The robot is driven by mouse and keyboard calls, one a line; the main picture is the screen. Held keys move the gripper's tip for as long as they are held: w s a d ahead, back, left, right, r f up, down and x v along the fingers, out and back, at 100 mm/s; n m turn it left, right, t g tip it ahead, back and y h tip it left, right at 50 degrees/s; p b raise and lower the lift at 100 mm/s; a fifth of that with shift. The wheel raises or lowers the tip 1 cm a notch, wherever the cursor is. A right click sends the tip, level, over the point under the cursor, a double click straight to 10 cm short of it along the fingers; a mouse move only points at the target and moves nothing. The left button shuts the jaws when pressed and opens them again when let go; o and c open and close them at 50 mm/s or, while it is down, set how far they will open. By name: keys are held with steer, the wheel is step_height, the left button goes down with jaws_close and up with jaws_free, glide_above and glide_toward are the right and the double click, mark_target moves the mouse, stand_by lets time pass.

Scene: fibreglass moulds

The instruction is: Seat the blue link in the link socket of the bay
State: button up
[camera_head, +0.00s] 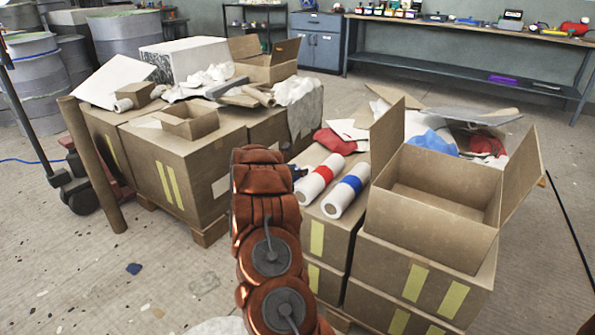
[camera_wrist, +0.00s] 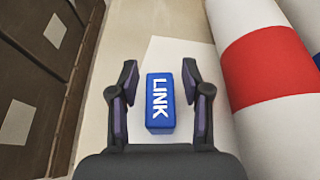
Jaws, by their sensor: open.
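The blue link (camera_wrist: 160,101) is a small blue block with white "LINK" lettering, in the middle of the wrist view. It lies on a pale surface, partly over a white sheet (camera_wrist: 180,58). My gripper (camera_wrist: 160,75) is open, with one finger on each side of the link. There seem to be gaps between the link and both fingers. In the head view my copper-coloured arm hides most of the gripper, and I cannot make out the link there. I cannot make out the bay or its link socket in either view.
A white roll with a red band (camera_wrist: 270,70) lies close right of my gripper. In the head view a blue-banded roll (camera_head: 346,190) lies beside it on cardboard boxes. An open empty box (camera_head: 440,190) stands to the right. Cluttered boxes (camera_head: 185,150) stand to the left.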

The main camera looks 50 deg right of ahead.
steer(key=shift+r, duration=0.1)
steer(key=shift+r+p, duration=0.15)
steer(key=shift+p, duration=0.2)
steer(key=v, duration=1.2)
steer(key=shift+s, duration=0.1)
steer(key=shift+a, duration=0.1)
